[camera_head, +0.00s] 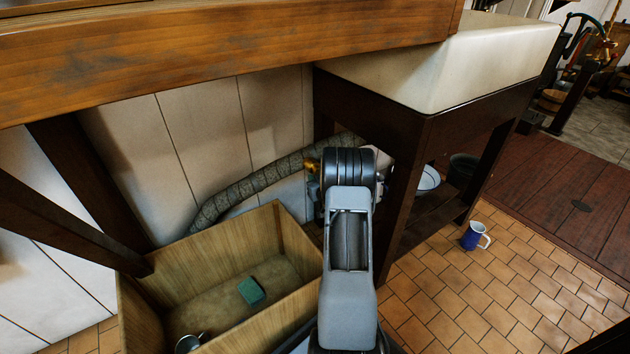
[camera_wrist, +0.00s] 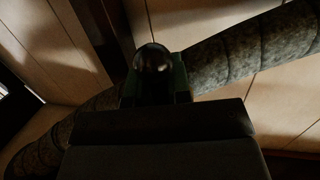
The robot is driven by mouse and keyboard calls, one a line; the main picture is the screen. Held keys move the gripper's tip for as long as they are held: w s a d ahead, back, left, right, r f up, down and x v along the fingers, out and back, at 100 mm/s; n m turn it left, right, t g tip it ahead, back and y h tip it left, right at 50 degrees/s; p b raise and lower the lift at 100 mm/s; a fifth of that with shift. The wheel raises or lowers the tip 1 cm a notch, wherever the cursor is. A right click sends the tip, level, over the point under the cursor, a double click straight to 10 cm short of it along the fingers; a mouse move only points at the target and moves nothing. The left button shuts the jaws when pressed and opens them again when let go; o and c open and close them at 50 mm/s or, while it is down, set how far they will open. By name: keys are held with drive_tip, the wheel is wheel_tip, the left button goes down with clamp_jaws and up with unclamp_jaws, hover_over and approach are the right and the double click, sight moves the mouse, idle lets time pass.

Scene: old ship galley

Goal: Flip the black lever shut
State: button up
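In the wrist view a dark, shiny rounded knob (camera_wrist: 153,59) stands just past the dark body of my gripper; it may be the end of the black lever, but the dimness leaves that unclear. Dark green parts show on both sides of it, and I cannot tell whether my gripper touches it. In the head view my arm reaches toward the wall by the cloth-wrapped pipe (camera_head: 245,187), hiding the gripper's fingers and any lever. The pipe also shows in the wrist view (camera_wrist: 255,49).
A wooden bin (camera_head: 222,318) holding a green block (camera_head: 251,291) and a metal cup (camera_head: 188,343) stands left of my arm. A dark wooden stand with a white sink (camera_head: 450,62) is close on the right. A blue jug (camera_head: 472,236) stands on open tiled floor. A thick beam (camera_head: 220,45) crosses above.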

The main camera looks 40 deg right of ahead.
drive_tip(key=o, duration=0.4)
drive_tip(key=p+v, duration=0.4)
drive_tip(key=v, duration=0.9)
drive_tip(key=shift+s+a+r+p, duration=0.1)
drive_tip(key=shift+s+a+p, duration=0.1)
drive_tip(key=shift+s+p, duration=0.2)
